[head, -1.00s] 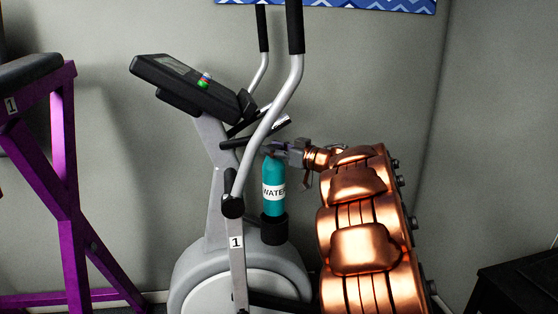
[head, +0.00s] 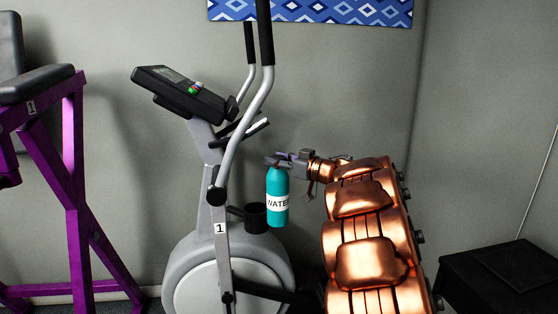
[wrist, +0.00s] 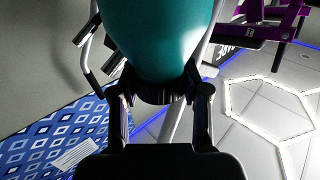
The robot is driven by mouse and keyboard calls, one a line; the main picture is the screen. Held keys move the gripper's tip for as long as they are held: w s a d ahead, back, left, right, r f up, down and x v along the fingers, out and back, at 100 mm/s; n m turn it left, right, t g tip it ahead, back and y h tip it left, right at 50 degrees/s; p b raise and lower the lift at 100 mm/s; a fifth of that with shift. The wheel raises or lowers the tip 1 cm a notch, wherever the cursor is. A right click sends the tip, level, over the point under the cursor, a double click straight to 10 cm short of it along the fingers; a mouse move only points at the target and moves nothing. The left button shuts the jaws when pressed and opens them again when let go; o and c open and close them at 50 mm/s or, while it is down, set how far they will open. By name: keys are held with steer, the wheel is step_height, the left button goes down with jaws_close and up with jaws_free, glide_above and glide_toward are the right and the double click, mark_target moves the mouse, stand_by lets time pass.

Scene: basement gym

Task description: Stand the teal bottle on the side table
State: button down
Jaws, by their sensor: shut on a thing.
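The teal bottle (head: 278,200), with a white WATER label, hangs upright in the head view, just right of the black cup holder (head: 256,218) on the exercise machine. My gripper (head: 278,161) is shut on its top end. In the wrist view the teal bottle (wrist: 160,35) fills the top middle, between the fingers of my gripper (wrist: 158,92). A black table (head: 500,268), which looks like the side table, stands at the lower right of the head view, apart from the bottle. Its top holds only a thin flat dark panel or outline.
The grey exercise machine (head: 205,180), with tall handles and a console (head: 182,92), stands left of the bottle. A purple-framed bench (head: 75,185) is at the far left. The grey wall is behind. Open space lies between my arm and the black table.

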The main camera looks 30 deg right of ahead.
steer(key=shift+w+a+f, duration=0.2)
steer(key=shift+a, duration=0.25)
steer(key=shift+w+a+f, duration=0.2)
steer(key=shift+a, duration=0.2)
steer(key=shift+a+f+h, duration=0.2)
steer(key=shift+a+h, duration=0.1)
steer(key=shift+a, duration=0.05)
steer(key=w+a+f+m+h, duration=0.2)
steer(key=w+a+f, duration=0.2)
steer(key=a, duration=0.9)
steer(key=w+a+f+m+t+h, duration=0.1)
steer(key=w+a+f+h, duration=0.2)
steer(key=a+f, duration=0.4)
steer(key=w+a, duration=0.1)
steer(key=a, duration=0.4)
steer(key=shift+a+f+m+h, duration=0.25)
steer(key=shift+a+m+h, duration=0.05)
steer(key=shift+a+m, duration=0.1)
